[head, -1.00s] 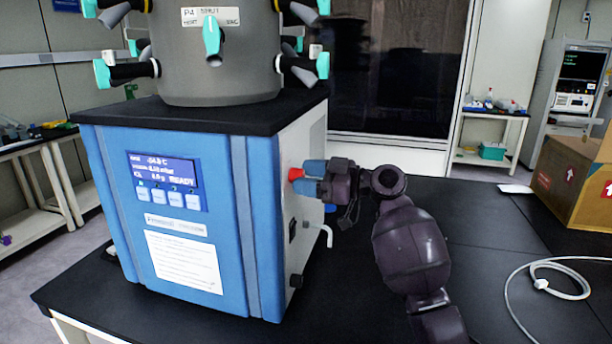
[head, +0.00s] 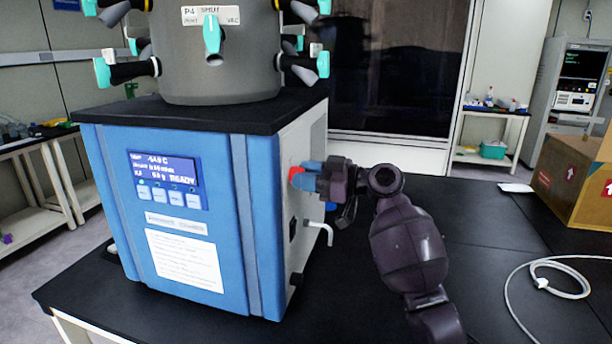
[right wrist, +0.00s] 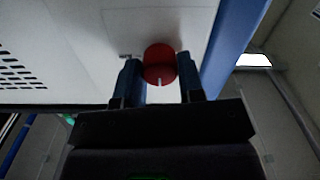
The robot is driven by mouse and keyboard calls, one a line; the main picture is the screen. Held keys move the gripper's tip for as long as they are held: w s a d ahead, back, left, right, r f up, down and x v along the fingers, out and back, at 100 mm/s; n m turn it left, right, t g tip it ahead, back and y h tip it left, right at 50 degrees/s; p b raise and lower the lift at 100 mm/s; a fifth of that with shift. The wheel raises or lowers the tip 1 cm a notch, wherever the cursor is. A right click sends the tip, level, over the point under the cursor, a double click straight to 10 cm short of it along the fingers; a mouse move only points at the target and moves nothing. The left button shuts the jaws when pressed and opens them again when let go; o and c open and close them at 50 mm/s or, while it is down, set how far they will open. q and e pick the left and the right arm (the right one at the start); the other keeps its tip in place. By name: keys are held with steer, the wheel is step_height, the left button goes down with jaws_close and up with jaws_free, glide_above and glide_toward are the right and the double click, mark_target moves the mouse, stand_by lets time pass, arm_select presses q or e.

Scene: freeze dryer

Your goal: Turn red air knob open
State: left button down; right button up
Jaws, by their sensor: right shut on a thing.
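The red air knob (head: 295,174) is on the white right side panel of the blue freeze dryer (head: 225,225). My right gripper (head: 306,176) is at that panel, its blue fingertips around the knob. In the right wrist view the knob (right wrist: 160,62) sits between the two blue fingers of the gripper (right wrist: 161,80), with a pale mark on its lower edge. The gripper is shut on the knob. The fingers hide part of the knob in the head view. My left gripper is not in view.
A grey chamber (head: 218,60) with teal-handled valves stands on the dryer's black top. A bent white spout (head: 325,232) sticks out below my gripper. A cardboard box (head: 575,180) and a white hose (head: 545,283) lie right on the black bench, with clear bench between.

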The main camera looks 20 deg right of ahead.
steer(key=shift+m, duration=0.3)
steer(key=m+p, duration=0.8)
steer(key=m, duration=0.9)
steer(key=shift+p, duration=0.3)
steer(key=o, duration=0.9)
steer(key=shift+d, duration=0.1)
